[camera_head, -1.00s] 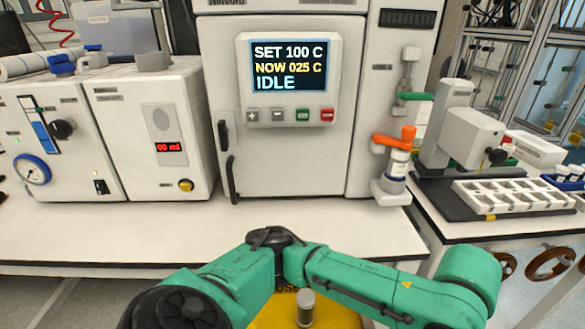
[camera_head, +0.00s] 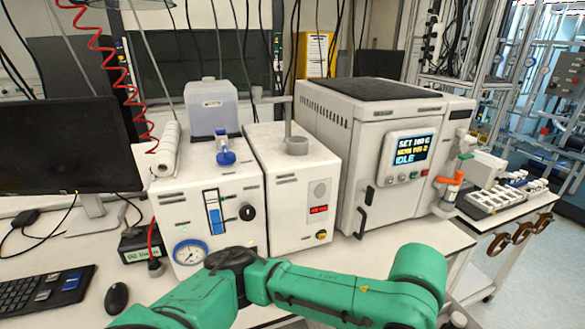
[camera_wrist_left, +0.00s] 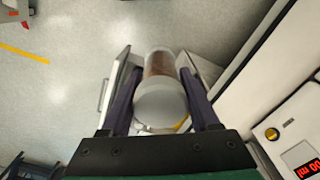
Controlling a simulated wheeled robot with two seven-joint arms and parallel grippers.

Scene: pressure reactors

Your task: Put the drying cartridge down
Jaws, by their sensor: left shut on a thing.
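The drying cartridge (camera_wrist_left: 160,103) shows in the left wrist view as a cylinder with a pale round end and a brown band. My left gripper (camera_wrist_left: 162,75) is shut on it, with one dark finger on each side. Behind the cartridge is grey floor, and the bench edge is to its right. In the head view my left arm's green links cross the bottom, but its gripper is not visible. My right gripper is in neither view.
The white bench (camera_head: 330,262) carries a gauge unit (camera_head: 205,215), a unit with a red display (camera_head: 290,190) and an oven (camera_head: 375,160) reading IDLE. A monitor (camera_head: 65,145), keyboard (camera_head: 45,288) and mouse (camera_head: 117,297) occupy the left. A white rack (camera_head: 490,200) stands far right.

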